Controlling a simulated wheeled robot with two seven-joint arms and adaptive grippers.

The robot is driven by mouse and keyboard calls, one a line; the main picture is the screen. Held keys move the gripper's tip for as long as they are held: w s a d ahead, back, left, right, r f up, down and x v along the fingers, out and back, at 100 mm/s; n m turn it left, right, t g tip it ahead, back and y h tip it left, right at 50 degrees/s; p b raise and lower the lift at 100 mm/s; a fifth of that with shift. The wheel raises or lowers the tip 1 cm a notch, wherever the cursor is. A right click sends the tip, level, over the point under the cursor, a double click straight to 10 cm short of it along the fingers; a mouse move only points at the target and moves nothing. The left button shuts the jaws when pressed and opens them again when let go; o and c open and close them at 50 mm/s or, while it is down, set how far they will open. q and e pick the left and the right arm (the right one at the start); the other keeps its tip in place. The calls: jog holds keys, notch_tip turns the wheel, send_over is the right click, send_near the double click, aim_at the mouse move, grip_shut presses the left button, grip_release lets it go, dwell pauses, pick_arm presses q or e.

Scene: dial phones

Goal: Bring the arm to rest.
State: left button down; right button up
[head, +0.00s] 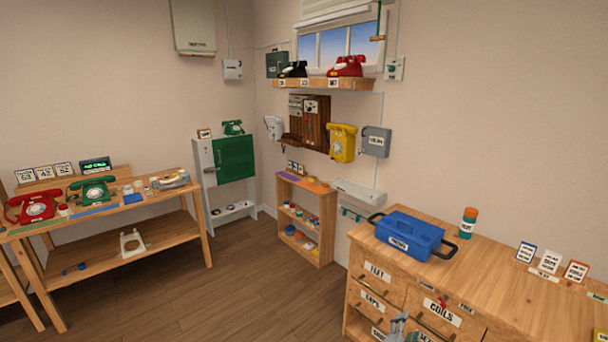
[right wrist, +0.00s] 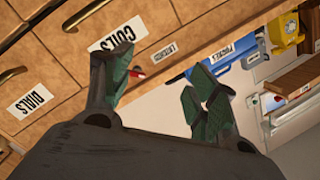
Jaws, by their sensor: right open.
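My right gripper (head: 403,328) shows at the bottom edge of the head view, in front of the wooden drawer cabinet (head: 490,270). In the right wrist view its green-padded fingers (right wrist: 162,92) are spread apart with nothing between them. The drawer labelled COILS (right wrist: 112,35) lies beyond the left finger in that view. The gap between the gripper and the drawer fronts is hard to judge. Most of my right arm is out of the head view. My left gripper is in neither view.
A blue toolbox (head: 409,232) and an orange-green bottle (head: 468,222) stand on the cabinet top. A low shelf (head: 322,240) stands left of the cabinet. A bench (head: 120,215) with red and green phones is at the left. The wooden floor (head: 230,290) between is clear.

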jog(key=a+f+n+y, duration=0.9)
jog(key=a+f, duration=0.2)
jog(key=a, duration=0.3)
jog(key=s+a+f+n+g+y, duration=0.25)
jog(key=s+f+n+g, duration=0.2)
jog(key=s+f, duration=0.55)
jog(key=s+d+f+n+g, duration=0.2)
jog(key=s+f, duration=0.5)
jog(key=s, duration=0.4)
jog(key=s+d+f+n+g, duration=0.2)
jog(key=s+f+n+g, duration=0.1)
jog(key=s+f, duration=0.65)
jog(key=s+d+f+g+h, duration=0.1)
jog(key=s+d+f, duration=0.1)
jog(key=s, duration=1.2)
jog(key=s+d+f+g, duration=0.1)
jog(key=s+d, duration=0.3)
jog(key=s, duration=1)
jog(key=shift+s+f+n+g+h, duration=0.35)
jog(key=shift+n+g, duration=0.1)
